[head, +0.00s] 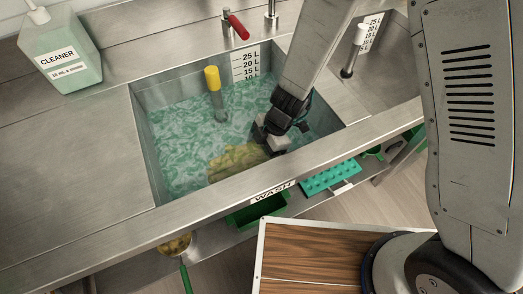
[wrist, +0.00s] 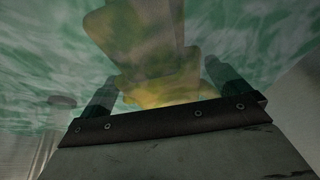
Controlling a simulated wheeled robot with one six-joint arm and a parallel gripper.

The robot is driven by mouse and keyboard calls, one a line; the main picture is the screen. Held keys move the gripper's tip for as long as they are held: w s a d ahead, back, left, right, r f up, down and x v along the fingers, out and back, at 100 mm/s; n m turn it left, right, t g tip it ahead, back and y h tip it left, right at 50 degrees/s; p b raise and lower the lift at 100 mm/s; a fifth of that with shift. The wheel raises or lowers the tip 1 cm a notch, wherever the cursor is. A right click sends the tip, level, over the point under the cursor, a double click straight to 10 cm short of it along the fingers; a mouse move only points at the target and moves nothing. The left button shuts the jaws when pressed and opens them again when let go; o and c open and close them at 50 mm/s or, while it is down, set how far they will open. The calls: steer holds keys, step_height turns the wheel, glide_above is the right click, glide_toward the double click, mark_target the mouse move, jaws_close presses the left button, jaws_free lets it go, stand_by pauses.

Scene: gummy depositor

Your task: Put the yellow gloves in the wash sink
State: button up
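The yellow gloves (head: 237,160) lie under the green, cloudy water in the wash sink (head: 158,170), near its front wall. My gripper (head: 268,140) reaches down into the sink at the right end of the gloves, with its tips at or under the water. In the wrist view, the two fingers of my gripper (wrist: 163,88) stand wide apart. The gloves (wrist: 145,45) show blurred and yellow between and beyond the fingers, with no clear grip on them. The water hides the exact outline of the gloves.
A yellow-topped standpipe (head: 212,80) stands in the sink near the back. A red-handled tap (head: 237,27) is behind it. A cleaner bottle (head: 62,50) stands at the back left. A second basin (head: 372,75) lies right. The left counter (head: 60,150) is clear.

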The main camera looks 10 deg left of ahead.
steer(key=v, duration=0.7)
steer(key=shift+r, duration=0.35)
steer(key=shift+w, duration=0.1)
steer(key=shift+d+r, duration=0.15)
steer(key=shift+r, duration=0.1)
steer(key=s+d+r+m+t, duration=0.1)
steer(key=d+r+m, duration=0.45)
steer(key=r, duration=0.25)
steer(key=d+r+m+t, duration=0.1)
steer(key=d+r+m, duration=0.4)
steer(key=r, duration=0.4)
steer(key=s+d+r+m+h, duration=0.2)
steer(key=s+d+r+m, duration=0.3)
steer(key=d, duration=0.4)
steer(key=s+d+r+m+t+h, duration=0.1)
steer(key=s+d+r+m+h, duration=0.1)
steer(key=s+d+r+m, duration=0.3)
steer(key=s+d+m, duration=0.3)
steer(key=d+m, duration=0.1)
steer(key=shift+s+r+t, duration=0.25)
steer(key=shift+s+t, duration=0.05)
